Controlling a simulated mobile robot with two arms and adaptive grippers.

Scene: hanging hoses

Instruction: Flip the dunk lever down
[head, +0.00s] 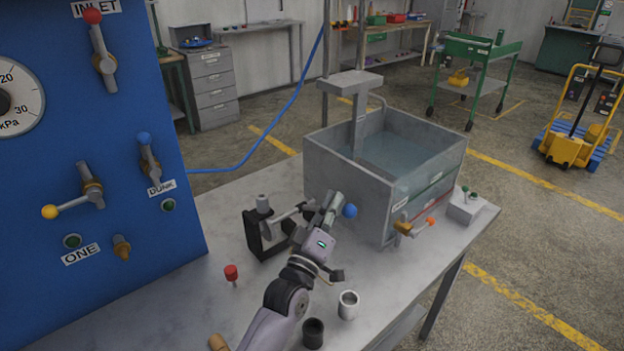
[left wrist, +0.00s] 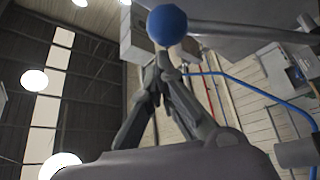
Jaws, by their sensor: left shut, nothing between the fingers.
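The dunk lever (head: 149,160) is on the blue panel above the DUNK label (head: 161,188). Its blue knob is at the top, so the handle points up. My left gripper (head: 329,200) is over the table in front of the tank, well to the right of the panel. Its fingers are shut and empty. A second blue ball (head: 349,211) shows right beside the fingertips. In the left wrist view a blue ball (left wrist: 167,25) is just beyond the closed fingertips (left wrist: 163,62); I cannot tell whether they touch. My right gripper is not in view.
A black fixture with a grey rod (head: 254,238) stands left of my gripper. The water tank (head: 335,185) is behind it, with an orange-knobbed valve (head: 405,229). A white cup (head: 348,305), a dark cup (head: 313,333) and a red-topped piece (head: 231,272) are nearby.

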